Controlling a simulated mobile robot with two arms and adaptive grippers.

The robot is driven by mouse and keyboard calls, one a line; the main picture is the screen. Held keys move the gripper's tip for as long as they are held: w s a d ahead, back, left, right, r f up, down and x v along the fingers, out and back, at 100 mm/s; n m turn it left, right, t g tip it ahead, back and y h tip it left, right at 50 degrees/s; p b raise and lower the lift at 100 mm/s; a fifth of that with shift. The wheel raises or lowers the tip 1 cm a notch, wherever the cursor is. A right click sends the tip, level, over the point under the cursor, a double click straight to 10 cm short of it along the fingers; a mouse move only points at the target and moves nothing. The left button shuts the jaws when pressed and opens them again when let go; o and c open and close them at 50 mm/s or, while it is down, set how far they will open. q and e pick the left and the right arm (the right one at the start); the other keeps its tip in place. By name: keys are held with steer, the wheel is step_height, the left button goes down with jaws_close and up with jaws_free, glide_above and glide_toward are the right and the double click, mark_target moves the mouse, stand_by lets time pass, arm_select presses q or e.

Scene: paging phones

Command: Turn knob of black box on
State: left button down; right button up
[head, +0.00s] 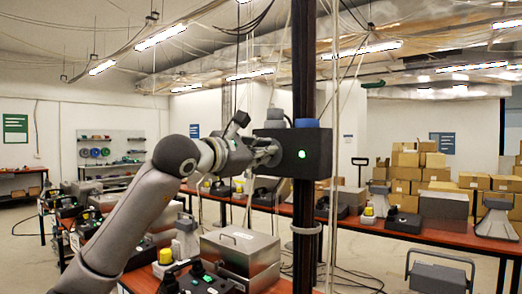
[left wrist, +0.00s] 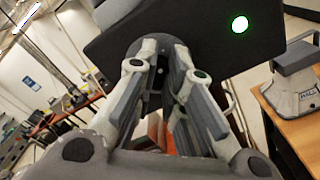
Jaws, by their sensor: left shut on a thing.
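A black box (head: 310,165) is fixed to a dark upright post, with a lit green light (head: 302,154) on its front. It fills the top of the left wrist view as a dark block (left wrist: 205,45), with the green light (left wrist: 240,24) at its right. My left gripper (head: 270,152) is at the box's left side; its fingers (left wrist: 157,62) are closed around a dark round knob (left wrist: 158,48) on that side. The fingers hide most of the knob, so its turn angle cannot be told. My right gripper is not in view.
A red-topped table (head: 440,237) runs behind the post, with grey and black devices on it. A metal case (head: 238,252) stands in front at lower centre. Cables hang around the post (head: 303,70). Cardboard boxes (head: 480,182) are stacked at the far right.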

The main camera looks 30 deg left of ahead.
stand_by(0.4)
arm_select(q)
steer(key=c, duration=1.5)
jaws_free()
steer(key=shift+w, duration=0.1)
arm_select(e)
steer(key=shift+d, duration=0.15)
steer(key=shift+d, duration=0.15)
arm_select(q)
steer(key=shift+s+a+f, duration=0.1)
steer(key=shift+s+a, duration=0.05)
steer(key=shift+s, duration=1.85)
steer(key=shift+s+a+r, duration=0.1)
steer(key=shift+s+a, duration=0.05)
steer(key=shift+s, duration=1.85)
steer(key=shift+s+a+f, duration=0.1)
steer(key=shift+s+a, duration=0.05)
steer(key=shift+s, duration=1.85)
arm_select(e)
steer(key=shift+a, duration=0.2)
